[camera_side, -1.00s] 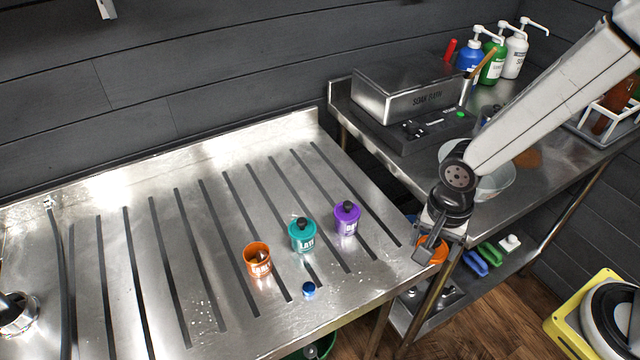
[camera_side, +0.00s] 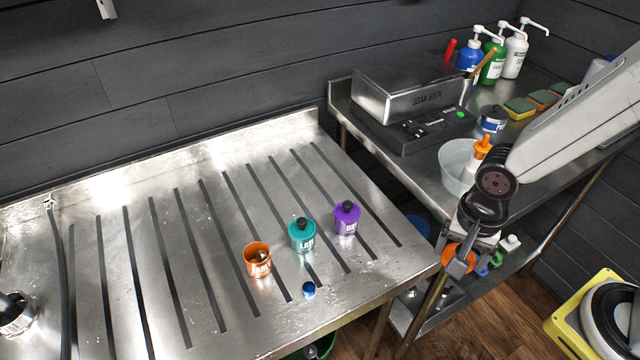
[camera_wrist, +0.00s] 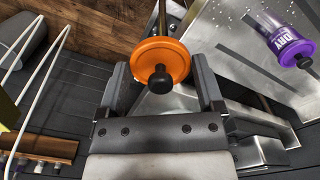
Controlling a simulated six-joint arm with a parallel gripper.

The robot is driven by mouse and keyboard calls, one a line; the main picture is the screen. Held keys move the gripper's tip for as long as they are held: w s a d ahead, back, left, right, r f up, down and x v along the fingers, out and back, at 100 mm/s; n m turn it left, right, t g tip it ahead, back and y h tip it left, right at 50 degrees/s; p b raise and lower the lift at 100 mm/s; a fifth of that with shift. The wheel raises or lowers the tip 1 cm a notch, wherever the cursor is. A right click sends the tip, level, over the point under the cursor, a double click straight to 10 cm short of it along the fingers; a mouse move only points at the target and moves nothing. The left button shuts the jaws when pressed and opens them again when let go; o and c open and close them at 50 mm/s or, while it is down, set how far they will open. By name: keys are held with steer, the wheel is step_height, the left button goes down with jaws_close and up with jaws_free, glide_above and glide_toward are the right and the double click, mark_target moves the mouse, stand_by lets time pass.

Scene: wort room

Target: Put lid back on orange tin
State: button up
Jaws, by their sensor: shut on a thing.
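The orange tin (camera_side: 257,263) stands upright and open on the grooved steel table, with its lid off. My gripper (camera_side: 461,262) is to the right of the table's front right corner, well away from the tin. It is shut on the orange lid (camera_side: 456,257). In the wrist view the orange lid (camera_wrist: 161,62) sits between the two fingers (camera_wrist: 160,85), with its black knob toward the camera. The tin is not in the wrist view.
A teal tin (camera_side: 302,236) and a purple tin (camera_side: 347,219) with lids stand right of the orange tin. A small blue cap (camera_side: 309,290) lies in front. A second bench holds a soak bath (camera_side: 412,98) and a white bowl (camera_side: 455,168).

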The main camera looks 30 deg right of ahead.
steer(key=shift+w+a, duration=0.1)
steer(key=shift+w, duration=0.05)
steer(key=w+a+n, duration=0.6)
steer(key=w+a, duration=0.5)
steer(key=a, duration=0.2)
steer(key=w+a+n, duration=0.7)
steer(key=w+a, duration=0.4)
steer(key=a, duration=0.3)
steer(key=shift+w+a+f, duration=0.15)
steer(key=shift+w+f, duration=0.15)
steer(key=shift+f, duration=0.05)
steer(key=shift+f, duration=0.15)
steer(key=shift+f, duration=3.05)
steer(key=shift+f, duration=0.2)
steer(key=o, duration=1)
steer(key=shift+c, duration=0.2)
